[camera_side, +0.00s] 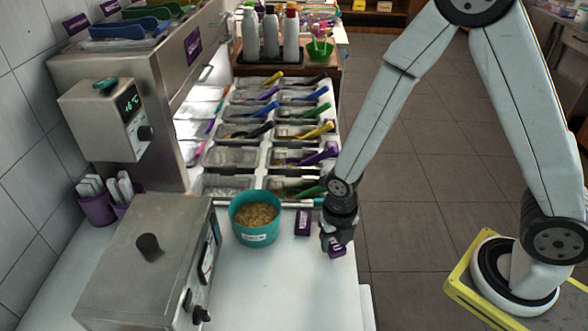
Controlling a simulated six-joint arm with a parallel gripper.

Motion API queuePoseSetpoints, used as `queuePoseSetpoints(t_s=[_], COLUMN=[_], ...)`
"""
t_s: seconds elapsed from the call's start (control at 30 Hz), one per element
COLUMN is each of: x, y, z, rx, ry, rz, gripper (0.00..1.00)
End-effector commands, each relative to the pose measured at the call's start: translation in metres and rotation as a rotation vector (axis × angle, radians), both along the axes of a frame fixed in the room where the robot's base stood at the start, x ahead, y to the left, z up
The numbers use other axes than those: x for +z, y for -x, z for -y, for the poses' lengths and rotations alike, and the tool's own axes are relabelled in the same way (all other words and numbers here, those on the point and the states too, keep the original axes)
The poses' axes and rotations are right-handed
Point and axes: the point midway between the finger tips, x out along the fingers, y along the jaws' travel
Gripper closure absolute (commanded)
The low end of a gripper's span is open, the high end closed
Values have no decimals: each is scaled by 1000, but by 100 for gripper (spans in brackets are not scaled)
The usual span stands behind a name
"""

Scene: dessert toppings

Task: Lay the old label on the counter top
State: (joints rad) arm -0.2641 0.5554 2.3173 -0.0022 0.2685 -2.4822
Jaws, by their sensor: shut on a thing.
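My gripper (333,246) points down over the right side of the white counter top (268,290), near its edge. It is shut on a small purple label (337,251) with white marks, held at or just above the counter; I cannot tell whether it touches. A second purple label (303,222) stands or lies on the counter just left of my gripper. A teal tub (238,225) of brown crumbs with a white sticker stands further left.
Rows of topping trays (262,158) with coloured scoops lie behind. A steel box (130,262) with knobs stands at the left. Bottles (270,35) stand at the back. The front counter is clear. The counter's right edge drops to the floor.

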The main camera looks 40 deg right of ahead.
Motion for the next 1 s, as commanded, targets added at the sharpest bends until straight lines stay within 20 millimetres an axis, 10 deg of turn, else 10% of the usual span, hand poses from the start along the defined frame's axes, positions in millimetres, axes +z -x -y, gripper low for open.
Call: queuePoseSetpoints(t_s=[0.8,0.83,0.93,1.0], x=[-30,-30,-30,-30], y=[0,0,0,0], z=[0,0,0,0], rx=[0,0,0,0], ry=[1,1,0,0], rz=[-1,0,0,0], gripper=[100,42,11,10])
